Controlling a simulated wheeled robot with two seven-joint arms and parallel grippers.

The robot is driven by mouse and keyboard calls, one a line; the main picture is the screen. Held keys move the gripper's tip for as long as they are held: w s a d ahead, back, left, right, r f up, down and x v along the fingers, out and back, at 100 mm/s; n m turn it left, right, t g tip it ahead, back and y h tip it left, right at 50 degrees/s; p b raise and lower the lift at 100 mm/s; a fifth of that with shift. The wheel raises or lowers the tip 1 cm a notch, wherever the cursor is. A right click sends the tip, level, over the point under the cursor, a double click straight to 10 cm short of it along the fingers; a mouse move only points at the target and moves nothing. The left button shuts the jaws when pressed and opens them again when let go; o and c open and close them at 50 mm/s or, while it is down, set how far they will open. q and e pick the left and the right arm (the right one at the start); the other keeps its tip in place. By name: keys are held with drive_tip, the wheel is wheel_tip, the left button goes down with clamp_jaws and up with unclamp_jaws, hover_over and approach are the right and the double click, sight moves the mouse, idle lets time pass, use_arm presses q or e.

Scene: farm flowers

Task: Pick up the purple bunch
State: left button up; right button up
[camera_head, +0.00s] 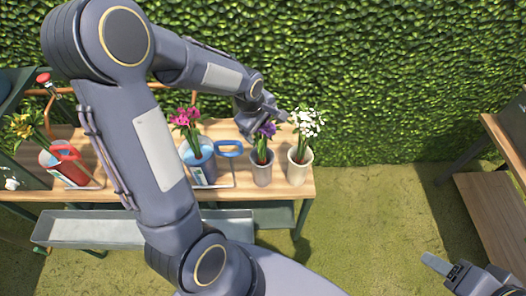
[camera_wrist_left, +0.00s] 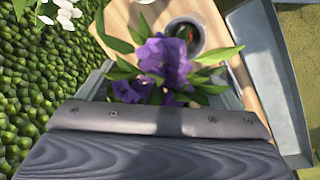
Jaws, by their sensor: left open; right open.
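The purple bunch (camera_head: 266,131) stands in a grey pot (camera_head: 261,173) on the wooden table, between the pink bunch and the white bunch. In the left wrist view the purple flowers (camera_wrist_left: 165,62) with green leaves are close in front of my left gripper (camera_wrist_left: 172,95). My left gripper (camera_head: 270,118) is open at the top of the purple bunch, with the blooms at or between its fingers. Whether it touches them I cannot tell. My right gripper (camera_head: 440,266) is at the lower right, far from the table, and only partly in view.
White flowers (camera_head: 306,123) in a white pot (camera_head: 299,166) stand close on the right. Pink flowers (camera_head: 186,118) and a blue watering can (camera_head: 203,170) stand on the left. A leafy hedge (camera_head: 400,80) rises behind the table. Another wooden table (camera_head: 495,215) is at the right.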

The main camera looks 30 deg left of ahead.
use_arm(q)
drive_tip(key=shift+x, duration=1.05)
drive_tip(key=c, duration=1.6)
drive_tip(key=shift+r, duration=0.15)
wheel_tip(320, 180, up, 18)
drive_tip(key=shift+f, duration=0.1)
